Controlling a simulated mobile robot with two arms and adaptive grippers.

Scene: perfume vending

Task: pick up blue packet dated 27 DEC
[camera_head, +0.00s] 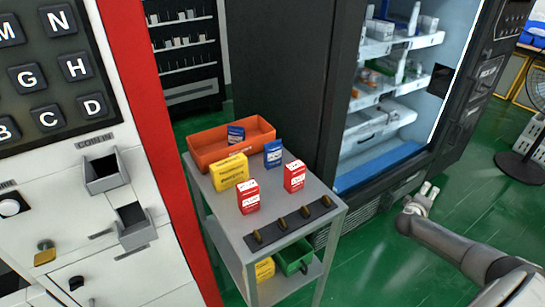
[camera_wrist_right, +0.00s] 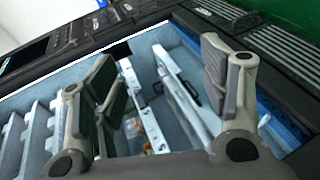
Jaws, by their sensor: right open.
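One blue packet (camera_head: 273,154) stands on the grey cart (camera_head: 285,245) near its back right edge. Another blue packet (camera_head: 236,135) is inside the orange bin (camera_head: 205,143) on the cart. The dates on both are too small to read. My right gripper (camera_head: 430,190) is open and empty, to the right of the cart and in front of the vending cabinet. Its two spread fingers also show in the right wrist view (camera_wrist_right: 158,78), with shelves between them. My left gripper is not in view.
A yellow packet (camera_head: 229,172) and two red packets, left (camera_head: 248,197) and right (camera_head: 294,176), stand close to the blue one. A dark strip with brass pieces (camera_head: 290,222) lies along the cart's front. An open vending cabinet (camera_head: 385,150) stands behind. Green floor (camera_head: 375,255) is clear right of the cart.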

